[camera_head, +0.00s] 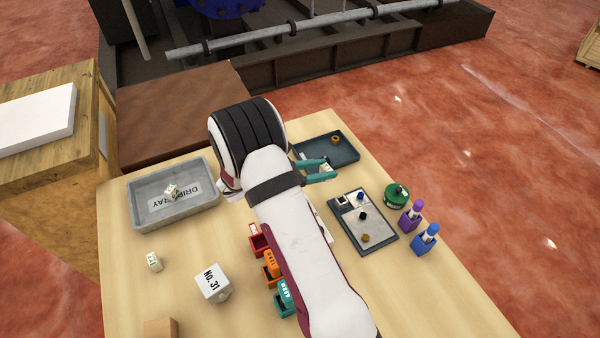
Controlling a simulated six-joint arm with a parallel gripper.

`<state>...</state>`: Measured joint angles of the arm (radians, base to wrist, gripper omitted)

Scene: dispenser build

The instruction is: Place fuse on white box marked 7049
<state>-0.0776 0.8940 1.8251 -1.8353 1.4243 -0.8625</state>
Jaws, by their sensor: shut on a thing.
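My gripper (320,169) has teal fingers and is over the near edge of the dark blue-grey tray at the back right. It is shut on a small pale thing (326,164), mostly hidden by the fingers; I cannot tell if it is a fuse. A white box (212,283) stands at the front left of the table, its visible face marked "NO. 31"; I see no 7049. An orange labelled piece (271,263) and a teal one (287,291) sit in matching holders beside my arm. My arm hides the table's middle.
A grey drip tray (140,212) holds a small white-green piece (171,191); another (154,261) lies nearer. The dark tray (343,150) holds a brass ring. A compartment tray (377,241), green round container (396,196), purple and blue bottles (425,238) are right.

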